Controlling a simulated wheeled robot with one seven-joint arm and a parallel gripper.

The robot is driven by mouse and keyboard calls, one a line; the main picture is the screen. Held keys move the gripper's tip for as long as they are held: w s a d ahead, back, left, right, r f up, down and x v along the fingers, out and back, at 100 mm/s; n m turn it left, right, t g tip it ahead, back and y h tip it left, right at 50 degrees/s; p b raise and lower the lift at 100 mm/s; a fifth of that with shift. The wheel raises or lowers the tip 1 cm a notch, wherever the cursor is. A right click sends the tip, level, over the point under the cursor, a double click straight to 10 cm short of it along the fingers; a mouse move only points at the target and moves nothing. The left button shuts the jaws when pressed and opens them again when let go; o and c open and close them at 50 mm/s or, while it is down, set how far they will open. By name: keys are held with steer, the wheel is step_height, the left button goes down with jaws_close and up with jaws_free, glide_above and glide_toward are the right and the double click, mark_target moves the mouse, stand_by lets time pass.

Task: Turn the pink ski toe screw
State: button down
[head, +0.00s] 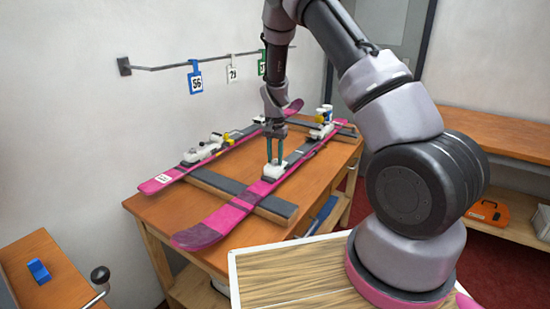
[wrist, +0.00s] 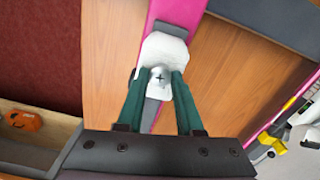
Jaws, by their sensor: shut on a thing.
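Two pink-and-grey skis lie side by side on the wooden bench: a nearer one (head: 232,214) and a farther one (head: 161,180). The nearer ski carries a white toe piece (head: 270,175). My gripper (head: 275,160) points down over this toe piece, its green fingers at it. In the wrist view the fingers (wrist: 158,80) are shut on a round metal screw head (wrist: 160,76) with a cross slot, at the near end of the white toe piece (wrist: 165,50). One finger is on each side of the screw. The screw is hidden in the head view.
Dark-topped supports (head: 245,195) lie across the bench (head: 147,204) under the skis. More binding parts (head: 203,150) sit on the farther ski. A wall rail (head: 195,62) holds hanging tags. An orange case (head: 488,215) lies on a shelf at right. A blue block (head: 38,270) sits at lower left.

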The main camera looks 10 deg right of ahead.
mark_target(275, 161)
steer(key=shift+m, duration=1.2)
steer(key=c, duration=0.6)
jaws_free()
steer(key=shift+o, duration=0.2)
steer(key=shift+r, duration=0.1)
step_height(275, 161, up, 11)
